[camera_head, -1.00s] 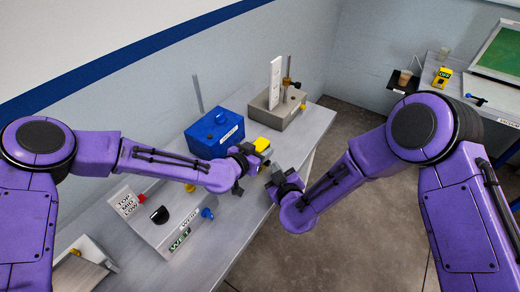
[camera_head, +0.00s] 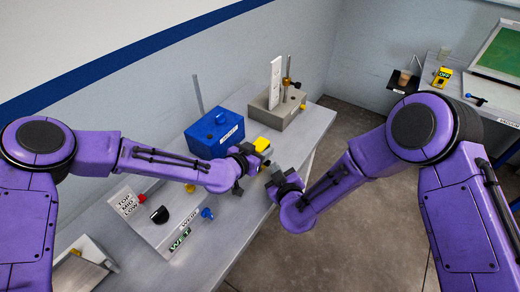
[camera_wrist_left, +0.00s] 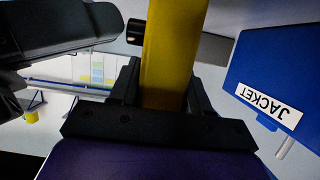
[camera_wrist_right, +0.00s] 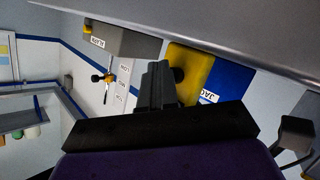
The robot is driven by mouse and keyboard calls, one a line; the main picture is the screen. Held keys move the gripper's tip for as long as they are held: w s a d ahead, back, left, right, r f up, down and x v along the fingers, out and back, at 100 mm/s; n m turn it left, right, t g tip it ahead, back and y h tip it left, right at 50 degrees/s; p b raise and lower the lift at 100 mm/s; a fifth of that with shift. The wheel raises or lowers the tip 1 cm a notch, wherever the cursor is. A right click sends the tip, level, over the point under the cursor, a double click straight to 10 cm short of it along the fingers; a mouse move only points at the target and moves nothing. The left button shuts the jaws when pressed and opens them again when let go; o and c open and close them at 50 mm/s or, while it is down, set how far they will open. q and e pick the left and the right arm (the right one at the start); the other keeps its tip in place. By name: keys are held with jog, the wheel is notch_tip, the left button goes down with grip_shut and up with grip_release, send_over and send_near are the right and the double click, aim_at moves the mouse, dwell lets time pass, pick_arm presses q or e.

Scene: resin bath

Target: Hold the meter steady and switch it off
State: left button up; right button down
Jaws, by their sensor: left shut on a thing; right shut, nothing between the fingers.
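The yellow meter (camera_head: 261,144) is held at the front edge of the bench in the head view. My left gripper (camera_head: 250,158) is shut on it; in the left wrist view the yellow body (camera_wrist_left: 172,50) stands between the fingers. A black knob (camera_wrist_left: 135,32) sticks out from the meter's side; it also shows in the right wrist view (camera_wrist_right: 179,75). My right gripper (camera_head: 270,173) is shut and empty, just to the front of the meter. In the right wrist view its fingertips (camera_wrist_right: 156,78) are close beside the knob; I cannot tell whether they touch.
A blue box (camera_head: 214,132) labelled JACKET stands behind the meter. A grey box (camera_head: 272,112) with a white panel and brass post is further back. A grey control box (camera_head: 165,222) with knobs lies under my left arm. The floor right of the bench is clear.

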jog(key=shift+w+a, duration=0.1)
jog(key=shift+a, duration=0.05)
jog(key=shift+w+a, duration=0.15)
jog(key=shift+a, duration=0.15)
pick_arm(q)
jog(key=shift+d, duration=0.1)
pick_arm(e)
jog(key=shift+s+d, duration=0.25)
jog(key=shift+d, duration=0.1)
pick_arm(q)
jog(key=o, duration=1.2)
jog(key=shift+o, duration=0.2)
pick_arm(e)
jog(key=s+d, duration=0.3)
jog(key=d, duration=0.2)
jog(key=shift+s, duration=0.15)
